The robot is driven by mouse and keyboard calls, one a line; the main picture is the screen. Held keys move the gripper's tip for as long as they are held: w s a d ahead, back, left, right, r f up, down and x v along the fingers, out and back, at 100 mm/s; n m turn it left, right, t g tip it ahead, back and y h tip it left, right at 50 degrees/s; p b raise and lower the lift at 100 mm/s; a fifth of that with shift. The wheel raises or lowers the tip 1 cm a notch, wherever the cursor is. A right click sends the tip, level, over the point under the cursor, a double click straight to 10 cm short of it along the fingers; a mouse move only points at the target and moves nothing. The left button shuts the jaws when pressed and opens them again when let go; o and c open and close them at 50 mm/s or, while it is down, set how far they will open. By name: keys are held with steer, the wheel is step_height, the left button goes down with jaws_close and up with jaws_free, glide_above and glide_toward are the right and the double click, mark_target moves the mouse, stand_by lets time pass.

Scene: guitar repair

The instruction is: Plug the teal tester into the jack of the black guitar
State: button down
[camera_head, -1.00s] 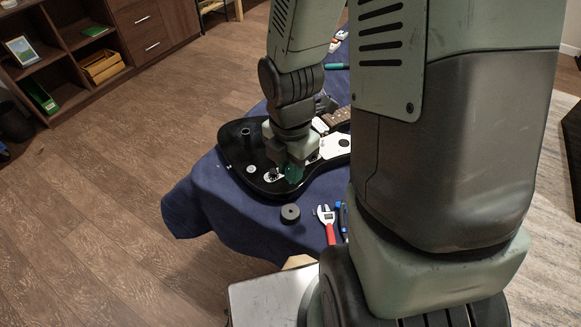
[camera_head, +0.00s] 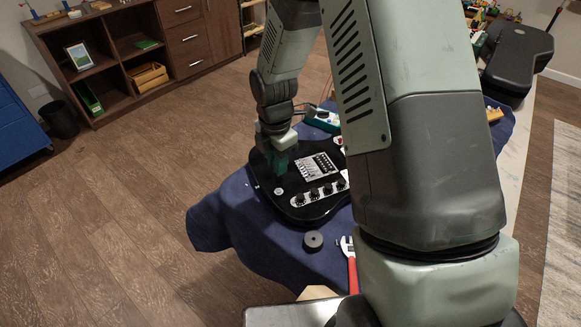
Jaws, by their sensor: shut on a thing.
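The black guitar (camera_head: 322,207) lies face up on a blue cloth, with a silver control plate carrying several dark knobs near its front edge. My gripper (camera_head: 281,156) points down over the body's far left part. It is shut on the teal tester (camera_head: 281,165), which shows as a dark teal block below the fingers. I cannot tell whether the tester touches the guitar. A small pale round fitting (camera_head: 278,191) sits on the body just in front of the tester. I cannot make out the jack for certain. My arm hides the neck side of the guitar.
The blue cloth (camera_head: 222,215) hangs over the table's left end. A dark round roll (camera_head: 313,241) and a red-handled wrench (camera_head: 351,268) lie in front of the guitar. A teal and white item (camera_head: 323,120) lies behind it. A black case (camera_head: 517,58) stands at the far right.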

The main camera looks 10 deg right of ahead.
steer(key=shift+f, duration=2.5)
steer(key=shift+f, duration=1.45)
stand_by(1.6)
steer(key=shift+c, duration=2)
jaws_free()
steer(key=shift+r, duration=0.1)
steer(key=shift+r, duration=2.95)
